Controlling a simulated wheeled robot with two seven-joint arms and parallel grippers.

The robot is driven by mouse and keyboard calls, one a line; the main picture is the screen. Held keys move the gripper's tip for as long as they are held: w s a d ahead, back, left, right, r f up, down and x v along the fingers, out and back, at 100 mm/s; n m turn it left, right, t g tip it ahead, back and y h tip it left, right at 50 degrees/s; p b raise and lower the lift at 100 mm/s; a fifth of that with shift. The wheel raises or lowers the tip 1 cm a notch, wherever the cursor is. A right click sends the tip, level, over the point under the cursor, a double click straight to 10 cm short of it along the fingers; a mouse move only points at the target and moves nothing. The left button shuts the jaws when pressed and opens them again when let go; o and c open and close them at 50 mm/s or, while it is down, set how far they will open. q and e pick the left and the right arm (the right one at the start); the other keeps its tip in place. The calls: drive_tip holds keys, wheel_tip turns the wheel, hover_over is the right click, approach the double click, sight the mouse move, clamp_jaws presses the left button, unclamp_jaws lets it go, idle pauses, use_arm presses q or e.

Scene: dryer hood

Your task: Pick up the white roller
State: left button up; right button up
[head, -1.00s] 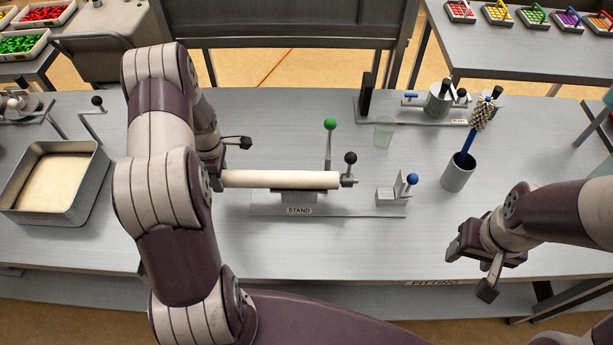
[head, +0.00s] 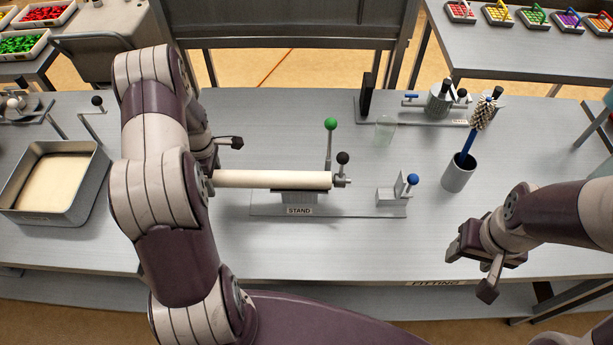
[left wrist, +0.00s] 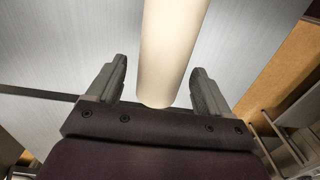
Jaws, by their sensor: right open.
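The white roller (head: 272,180) is a long cream cylinder lying level above the stand (head: 345,207). A grey fitting with a black ball (head: 343,158) is at its right end. My right gripper (head: 462,243) is open and empty above the front right of the table.
A green-ball lever (head: 331,124) rises behind the roller, and a blue-ball bracket (head: 412,180) stands at the stand's right. A brush in a cup (head: 458,174) and a clear glass (head: 385,131) are further right. A metal tray (head: 52,182) is at left.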

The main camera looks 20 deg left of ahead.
use_arm(q)
wheel_tip(320, 180, up, 7)
drive_tip(key=p, duration=0.5)
drive_tip(key=shift+r, duration=0.15)
drive_tip(key=shift+a+f, duration=0.1)
drive_tip(key=shift+f, duration=0.15)
drive_tip(key=s+a+r+m+y+b, duration=0.1)
drive_tip(key=a+r+m+y+b, duration=0.1)
drive_tip(key=a+m+b, duration=0.15)
drive_tip(key=r+m+t+h+b, duration=0.15)
drive_tip(key=m+t+h, duration=0.3)
drive_tip(key=m, duration=2.85)
hover_over(253, 176)
drive_tip(key=s+a, duration=0.3)
drive_tip(key=s, duration=0.2)
drive_tip(key=shift+h, duration=0.55)
drive_tip(key=x, duration=0.8)
drive_tip(key=w+p+x, duration=0.1)
drive_tip(key=x, duration=0.3)
drive_tip(key=shift+r, duration=0.1)
drive_tip(key=shift+w+a, duration=0.1)
drive_tip(key=shift+w, duration=0.05)
clamp_jaws()
